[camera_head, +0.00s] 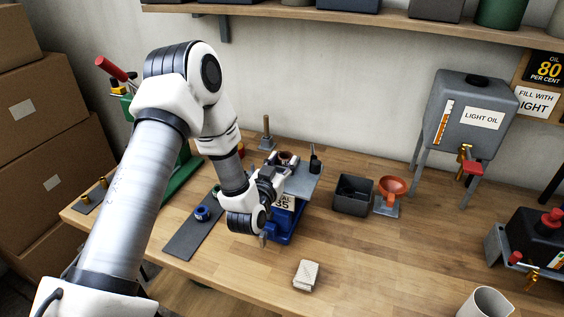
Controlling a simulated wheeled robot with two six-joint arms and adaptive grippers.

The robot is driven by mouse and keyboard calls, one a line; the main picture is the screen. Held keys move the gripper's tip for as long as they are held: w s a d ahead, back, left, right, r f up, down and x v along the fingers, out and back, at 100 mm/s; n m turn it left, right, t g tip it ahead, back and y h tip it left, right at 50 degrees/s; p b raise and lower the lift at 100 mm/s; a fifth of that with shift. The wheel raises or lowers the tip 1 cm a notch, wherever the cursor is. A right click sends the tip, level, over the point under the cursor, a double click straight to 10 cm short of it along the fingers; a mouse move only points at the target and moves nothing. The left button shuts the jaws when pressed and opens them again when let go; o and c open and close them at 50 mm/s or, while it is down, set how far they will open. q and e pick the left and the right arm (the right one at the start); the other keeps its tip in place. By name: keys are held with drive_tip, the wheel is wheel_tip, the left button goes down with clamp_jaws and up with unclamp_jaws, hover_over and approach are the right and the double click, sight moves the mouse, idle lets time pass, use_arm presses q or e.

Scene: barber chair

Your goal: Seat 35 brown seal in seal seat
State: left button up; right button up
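A blue fixture (286,226) stands on the bench, with a white label reading 35 on its front. A small brown ring-like part (286,157) shows at its top, next to the grey plate (304,181). It may be the brown seal; at this size I cannot tell whether it is seated or held. My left gripper (283,173) is at the top of the fixture, close beside the brown part. My wrist and gripper hide much of the fixture's left side and top, including any seal seat. The finger opening is too small to make out. My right gripper is out of view.
A dark mat (187,240) with a blue ring (202,213) lies left of the fixture. To its right stand a dark open bin (352,203) and an orange funnel (393,187). A pale block (306,275) lies in front. The light oil tank (468,112) stands at right.

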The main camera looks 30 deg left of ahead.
use_arm(q)
drive_tip(key=o, duration=0.4)
drive_tip(key=shift+c, duration=0.2)
drive_tip(key=v, duration=0.7)
drive_tip(key=shift+s+d, duration=0.1)
drive_tip(key=shift+s, duration=0.2)
drive_tip(key=shift+w, duration=0.1)
